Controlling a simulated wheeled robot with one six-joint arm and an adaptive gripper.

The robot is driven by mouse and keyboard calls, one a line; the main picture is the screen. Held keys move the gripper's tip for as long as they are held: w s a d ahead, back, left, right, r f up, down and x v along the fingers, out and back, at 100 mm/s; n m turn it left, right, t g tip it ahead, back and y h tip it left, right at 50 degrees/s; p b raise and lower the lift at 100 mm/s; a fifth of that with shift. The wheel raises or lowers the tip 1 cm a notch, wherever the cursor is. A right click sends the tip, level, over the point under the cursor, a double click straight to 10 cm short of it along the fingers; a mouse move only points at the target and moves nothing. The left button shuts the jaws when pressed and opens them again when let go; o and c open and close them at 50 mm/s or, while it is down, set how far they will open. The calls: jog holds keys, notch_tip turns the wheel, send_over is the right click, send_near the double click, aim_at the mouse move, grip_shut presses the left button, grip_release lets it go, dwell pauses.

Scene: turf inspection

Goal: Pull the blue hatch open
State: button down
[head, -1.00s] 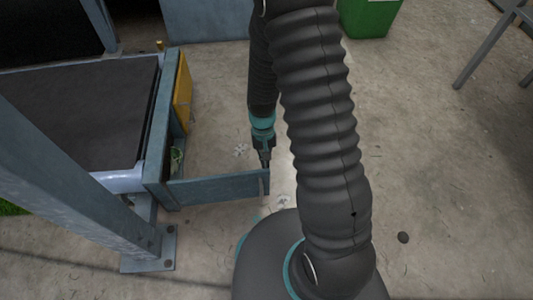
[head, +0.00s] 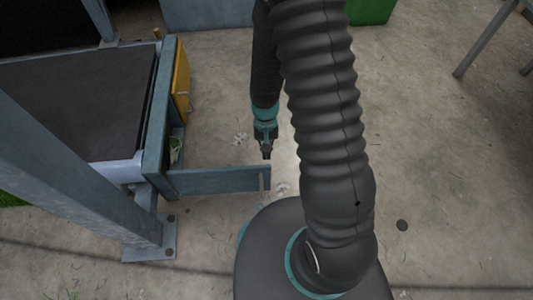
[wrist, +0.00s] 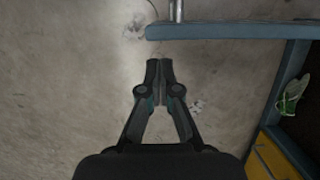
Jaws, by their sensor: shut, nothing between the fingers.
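The blue hatch (head: 220,180) stands swung out from the blue side frame of the conveyor, roughly at a right angle. Its upper edge shows in the wrist view (wrist: 220,31), with a metal bar handle (wrist: 177,10) near its free end. The handle also shows in the head view (head: 262,183). My gripper (head: 266,155) is shut and empty, just beyond the hatch's free end and apart from the handle. In the wrist view, my gripper's fingertips (wrist: 159,62) meet over bare floor, below the hatch edge. A pale green crumpled item (wrist: 292,95) lies in the uncovered opening.
A yellow hatch (head: 181,78) is on the same frame, beyond the opening. A dark conveyor belt (head: 75,100) and a slanted steel post (head: 85,185) are at left. A green bin (head: 370,10) stands at the back. The floor right of my arm is mostly clear.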

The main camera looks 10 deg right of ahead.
jog(key=w+p+v, duration=0.1)
jog(key=w+v, duration=0.1)
jog(key=v, duration=0.8)
jog(key=shift+d+p, duration=0.2)
jog(key=shift+p, duration=0.15)
jog(key=s+d+r+t+p, duration=0.1)
jog(key=s+r, duration=0.4)
jog(key=r, duration=0.6)
jog(key=s+d+r+n+t+p, duration=0.1)
jog(key=s+r+t, duration=0.3)
jog(key=r, duration=0.7)
jog(key=s+d+r+t+p, duration=0.2)
jog(key=s+r, duration=0.5)
jog(key=r, duration=0.4)
jog(key=shift+d+r+n+t+p, duration=0.2)
jog(key=shift+d+n+t+p, duration=0.1)
jog(key=shift+d+t, duration=0.4)
